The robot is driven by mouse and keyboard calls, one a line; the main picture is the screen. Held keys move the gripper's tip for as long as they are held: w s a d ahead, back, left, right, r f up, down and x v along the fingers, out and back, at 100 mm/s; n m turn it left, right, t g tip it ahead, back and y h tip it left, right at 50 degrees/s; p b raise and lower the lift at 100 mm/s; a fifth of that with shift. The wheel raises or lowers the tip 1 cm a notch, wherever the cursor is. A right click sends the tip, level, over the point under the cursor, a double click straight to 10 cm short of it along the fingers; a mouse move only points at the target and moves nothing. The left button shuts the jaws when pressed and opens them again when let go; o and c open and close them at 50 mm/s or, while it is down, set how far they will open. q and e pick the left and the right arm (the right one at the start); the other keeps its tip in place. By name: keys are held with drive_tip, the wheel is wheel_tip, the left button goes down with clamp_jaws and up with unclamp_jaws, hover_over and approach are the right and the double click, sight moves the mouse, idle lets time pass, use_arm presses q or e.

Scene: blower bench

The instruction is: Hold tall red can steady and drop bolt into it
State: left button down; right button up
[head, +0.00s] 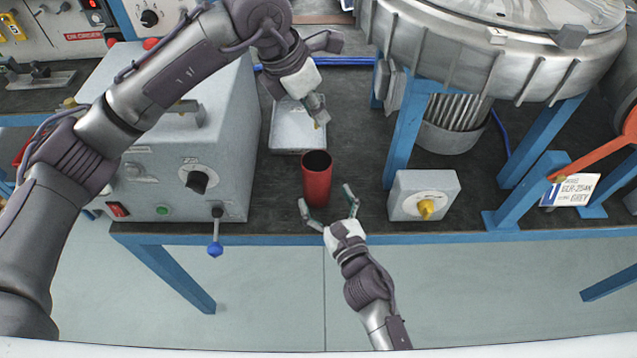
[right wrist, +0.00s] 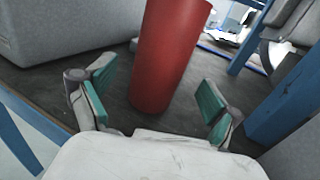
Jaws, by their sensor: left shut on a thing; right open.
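The tall red can (head: 316,180) stands upright and open-topped on the dark bench; its inside looks dark. It also shows in the right wrist view (right wrist: 168,55), between and just beyond my right gripper's fingers. My right gripper (head: 328,202) is open at the can's near side, with green pads (right wrist: 155,92) spread on either side and a gap to the can. My left gripper (head: 318,112) is shut on the bolt (head: 317,125), a tiny yellowish bit at its fingertips. It is above the tray's right edge, behind the can in the picture; most of the bolt is hidden.
A shallow light tray (head: 285,140) lies behind the can. A grey control box (head: 190,150) stands left, with a blue-knobbed lever (head: 215,248) at its front. A small box with a yellow knob (head: 408,205) and a blue frame (head: 404,130) stand right.

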sight(322, 193)
drive_tip(key=x, duration=0.5)
drive_tip(key=c, duration=1.3)
drive_tip(key=shift+o, duration=0.2)
use_arm(q)
drive_tip(key=shift+f, duration=2.25)
